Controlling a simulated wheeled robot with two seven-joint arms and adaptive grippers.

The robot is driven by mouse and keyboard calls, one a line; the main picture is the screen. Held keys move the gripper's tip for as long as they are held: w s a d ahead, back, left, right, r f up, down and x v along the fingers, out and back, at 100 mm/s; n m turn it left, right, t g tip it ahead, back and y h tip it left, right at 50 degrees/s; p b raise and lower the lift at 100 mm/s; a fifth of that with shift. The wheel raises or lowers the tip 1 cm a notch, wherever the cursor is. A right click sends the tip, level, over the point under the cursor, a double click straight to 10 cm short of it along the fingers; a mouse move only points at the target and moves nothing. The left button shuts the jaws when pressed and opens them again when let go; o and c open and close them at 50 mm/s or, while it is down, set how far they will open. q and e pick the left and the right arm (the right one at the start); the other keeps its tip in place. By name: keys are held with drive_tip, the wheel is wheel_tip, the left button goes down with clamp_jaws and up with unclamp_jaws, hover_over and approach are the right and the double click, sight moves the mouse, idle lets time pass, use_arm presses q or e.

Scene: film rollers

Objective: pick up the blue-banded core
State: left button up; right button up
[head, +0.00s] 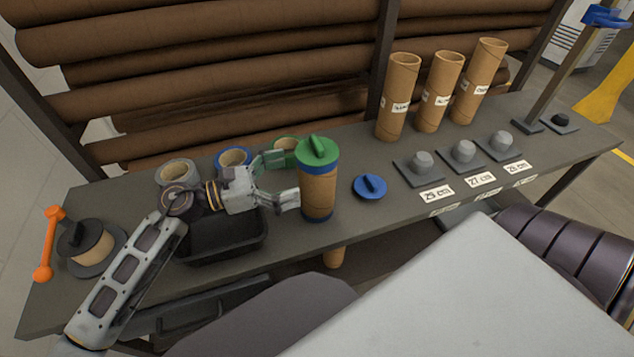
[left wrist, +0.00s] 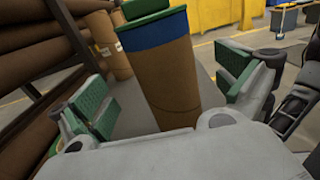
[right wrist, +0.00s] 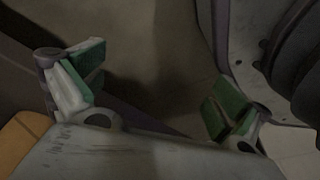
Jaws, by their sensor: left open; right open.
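The blue-banded core (head: 318,196) is a brown cardboard tube with a blue band near its top and a green cap (head: 316,151) with a raised grip. It stands upright on the grey bench (head: 350,228). In the left wrist view the core (left wrist: 173,85) stands large between the two green-padded fingers. My left gripper (head: 284,180) is open, level with the core's body, with its fingers pointing at it from the left; I see no grip on it. My right gripper (right wrist: 155,85) is open and empty in the right wrist view, over a dim floor.
A blue lid (head: 370,187) lies just right of the core. A black tray (head: 222,243) sits below my left gripper. Grey, blue and green ringed rolls stand behind. Three tall tubes (head: 438,92) and several grey-knobbed blocks (head: 463,152) are to the right. An orange-handled spool (head: 92,245) is at left.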

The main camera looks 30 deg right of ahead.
sight(299, 173)
use_arm(q)
drive_tip(key=shift+s+d, duration=0.2)
drive_tip(key=shift+d, duration=0.6)
use_arm(e)
drive_tip(key=shift+s+d+f, duration=0.15)
drive_tip(key=shift+s+f, duration=0.15)
drive_tip(key=shift+s, duration=0.1)
use_arm(q)
drive_tip(key=shift+d, duration=0.15)
use_arm(e)
drive_tip(key=shift+w+r, duration=0.15)
drive_tip(key=shift+w, duration=0.05)
use_arm(q)
drive_tip(key=shift+s+d, duration=0.25)
drive_tip(key=shift+d, duration=0.35)
drive_tip(key=shift+x, duration=0.95)
drive_tip(key=shift+p+x, duration=0.3)
drive_tip(key=shift+x, duration=0.55)
use_arm(e)
drive_tip(key=shift+s+d+f, duration=0.1)
drive_tip(key=shift+d+f, duration=0.35)
drive_tip(key=shift+f, duration=0.05)
